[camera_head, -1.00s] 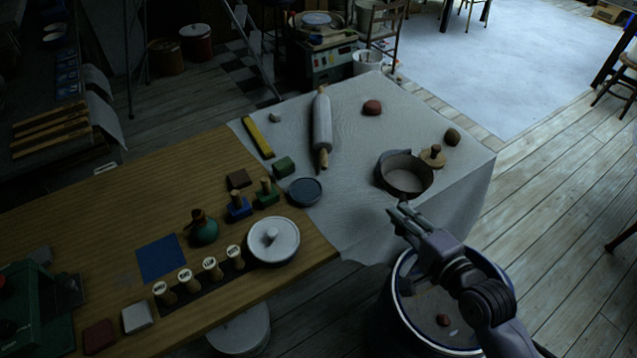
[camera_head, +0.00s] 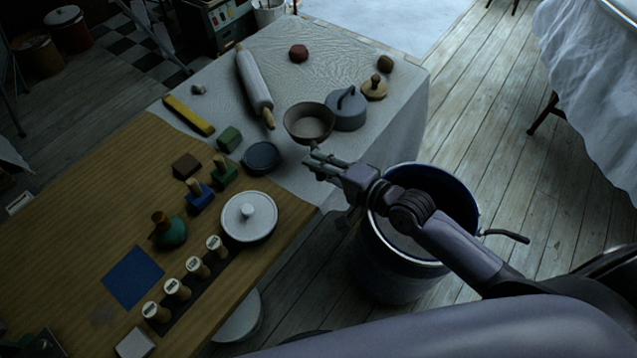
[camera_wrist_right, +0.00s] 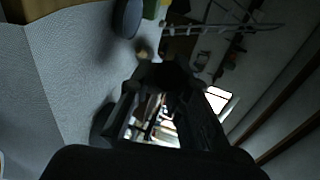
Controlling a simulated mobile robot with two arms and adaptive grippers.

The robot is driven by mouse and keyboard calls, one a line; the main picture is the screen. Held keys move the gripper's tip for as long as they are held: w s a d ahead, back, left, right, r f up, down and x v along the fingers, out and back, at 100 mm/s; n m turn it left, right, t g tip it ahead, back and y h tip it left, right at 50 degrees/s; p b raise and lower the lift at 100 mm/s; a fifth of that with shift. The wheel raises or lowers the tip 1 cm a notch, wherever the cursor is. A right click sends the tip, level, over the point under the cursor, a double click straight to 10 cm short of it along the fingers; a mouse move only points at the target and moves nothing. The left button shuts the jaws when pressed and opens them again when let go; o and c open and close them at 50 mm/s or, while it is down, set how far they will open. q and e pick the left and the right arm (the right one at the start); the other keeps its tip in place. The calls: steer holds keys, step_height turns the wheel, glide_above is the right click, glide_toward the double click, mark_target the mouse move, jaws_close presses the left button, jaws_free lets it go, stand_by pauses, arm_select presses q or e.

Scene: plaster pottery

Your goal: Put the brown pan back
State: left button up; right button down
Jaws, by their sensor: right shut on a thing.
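The brown pan (camera_head: 309,122), a round open dish with a short handle, shows in the head view over the cloth-covered table end, its handle towards me. My right gripper (camera_head: 314,158) is shut on the handle at the near edge of the cloth. I cannot tell whether the pan touches the cloth or hangs above it. In the right wrist view the fingers (camera_wrist_right: 165,120) are dark, and a dark shape lies at their tips. My left gripper is not in view.
A grey vessel with a looped handle (camera_head: 346,110) stands close right of the pan, with a wooden-knobbed piece (camera_head: 374,88) behind. A rolling pin (camera_head: 255,85) and dark round dish (camera_head: 261,156) are to the left. A large bucket (camera_head: 400,270) stands below my right arm.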

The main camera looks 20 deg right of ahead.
steer(key=shift+f+b, duration=0.55)
steer(key=shift+f, duration=3.05)
steer(key=c, duration=1.5)
jaws_free()
steer(key=shift+f, duration=0.1)
steer(key=shift+r, duration=0.25)
steer(key=v, duration=1.2)
steer(key=shift+f, duration=0.15)
